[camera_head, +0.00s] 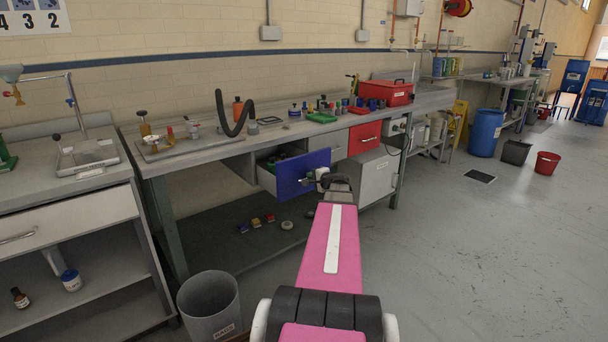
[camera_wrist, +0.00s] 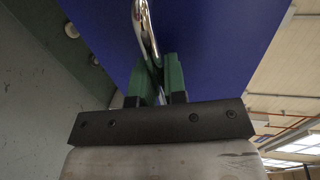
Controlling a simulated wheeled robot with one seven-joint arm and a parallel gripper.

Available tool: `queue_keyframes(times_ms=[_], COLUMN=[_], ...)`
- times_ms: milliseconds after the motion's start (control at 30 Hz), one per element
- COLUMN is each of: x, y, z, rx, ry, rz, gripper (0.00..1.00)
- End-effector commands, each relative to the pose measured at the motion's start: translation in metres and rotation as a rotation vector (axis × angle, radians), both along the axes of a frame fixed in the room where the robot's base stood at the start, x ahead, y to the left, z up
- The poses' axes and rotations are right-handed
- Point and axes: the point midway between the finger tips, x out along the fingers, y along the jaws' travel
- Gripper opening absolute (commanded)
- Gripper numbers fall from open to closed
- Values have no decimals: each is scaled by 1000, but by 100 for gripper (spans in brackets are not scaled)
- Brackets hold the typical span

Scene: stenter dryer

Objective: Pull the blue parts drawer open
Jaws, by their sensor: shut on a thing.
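The blue parts drawer (camera_head: 303,174) is under the workbench in the head view. It stands out from the bench, and small dark and green things show inside it. Its blue front (camera_wrist: 220,45) fills much of the wrist view. A curved chrome handle (camera_wrist: 148,35) is fixed to that front. My gripper (camera_wrist: 161,75) has its two green fingers shut on the handle. In the head view my gripper (camera_head: 322,177) is at the right part of the drawer front, and the handle is mostly hidden by it.
The workbench (camera_head: 220,150) carries bottles, a red toolbox (camera_head: 386,92) and a green tray. A red drawer (camera_head: 364,138) and a grey cabinet (camera_head: 372,178) are right of the blue drawer. A grey bin (camera_head: 209,302) stands at front left.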

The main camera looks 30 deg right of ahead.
Motion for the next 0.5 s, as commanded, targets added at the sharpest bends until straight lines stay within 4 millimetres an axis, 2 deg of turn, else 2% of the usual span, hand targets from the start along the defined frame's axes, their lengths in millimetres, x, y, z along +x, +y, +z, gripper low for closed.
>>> queue_keyframes(times_ms=[33, 200, 500], x=[-14, -45, -89], y=[0, -5, -11], z=[0, 0, 0], rx=[-1, -1, 0], ry=[1, 1, 2], rz=[-2, -2, -1], gripper=[0, 0, 0])
